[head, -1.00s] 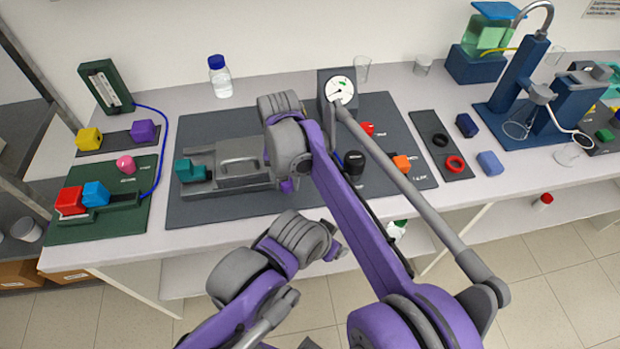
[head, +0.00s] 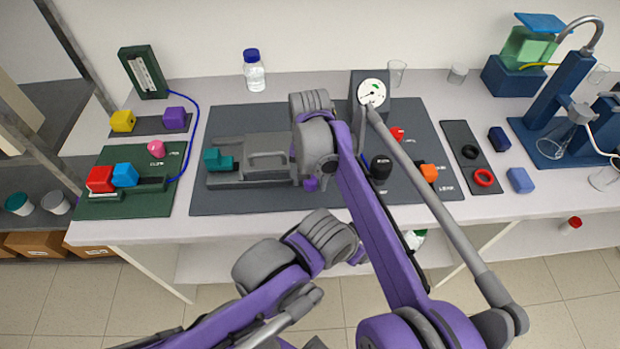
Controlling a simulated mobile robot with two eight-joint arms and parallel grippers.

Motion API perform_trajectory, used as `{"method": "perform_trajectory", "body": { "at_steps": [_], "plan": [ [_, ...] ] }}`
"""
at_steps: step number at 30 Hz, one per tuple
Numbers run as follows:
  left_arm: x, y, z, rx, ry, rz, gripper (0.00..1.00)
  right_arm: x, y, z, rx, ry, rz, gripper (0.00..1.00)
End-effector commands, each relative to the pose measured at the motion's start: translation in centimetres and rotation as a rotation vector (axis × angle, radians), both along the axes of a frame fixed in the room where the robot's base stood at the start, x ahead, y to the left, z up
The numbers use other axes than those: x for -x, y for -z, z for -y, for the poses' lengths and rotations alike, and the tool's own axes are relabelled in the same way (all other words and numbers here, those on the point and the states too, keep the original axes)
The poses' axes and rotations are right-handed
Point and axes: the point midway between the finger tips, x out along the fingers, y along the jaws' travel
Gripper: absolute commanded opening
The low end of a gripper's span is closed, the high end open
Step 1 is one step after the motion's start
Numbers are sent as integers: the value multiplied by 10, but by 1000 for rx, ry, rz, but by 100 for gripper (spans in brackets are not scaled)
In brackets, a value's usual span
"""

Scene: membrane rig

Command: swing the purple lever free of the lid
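The grey cell with its handled lid (head: 266,158) sits on the large dark mat (head: 237,118), with a teal block (head: 217,160) at its left end. A small purple piece (head: 310,184) shows at the cell's right end. It looks like the lever's knob, but I cannot be sure it is not part of my gripper. My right gripper (head: 303,168) is at that end of the cell; my own wrist and forearm hide its fingers and most of the lever. My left gripper (head: 357,256) hangs in front of the bench edge, its fingers mostly hidden behind its wrist.
A dial gauge (head: 371,92) stands behind my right forearm. A green board (head: 120,205) with red and blue blocks is at left. The mat's front strip is clear.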

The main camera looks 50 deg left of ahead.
Motion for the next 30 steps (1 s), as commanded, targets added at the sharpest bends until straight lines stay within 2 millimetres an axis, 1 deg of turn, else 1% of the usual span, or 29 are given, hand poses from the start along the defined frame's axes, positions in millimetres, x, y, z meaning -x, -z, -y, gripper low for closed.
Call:
{"method": "perform_trajectory", "body": {
  "at_steps": [5,8,11,18,21,25,30],
  "plan": [
    [0,0,0,0,0,0,75,0,0,0,1,0,1,71],
    [0,0,0,0,0,0,75,-1,-5,0,1,0,1,71],
    [0,-1,0,0,0,1,75,0,-17,0,1,0,1,71],
    [-2,-4,0,0,0,3,75,0,-66,0,1,0,1,71],
    [-2,-6,0,0,0,4,75,0,-84,0,1,-1,1,71],
    [-3,-9,0,0,0,6,75,0,-101,0,1,-1,1,71],
    [-4,-9,0,0,0,7,75,0,-108,0,0,-1,0,71]
  ]
}}
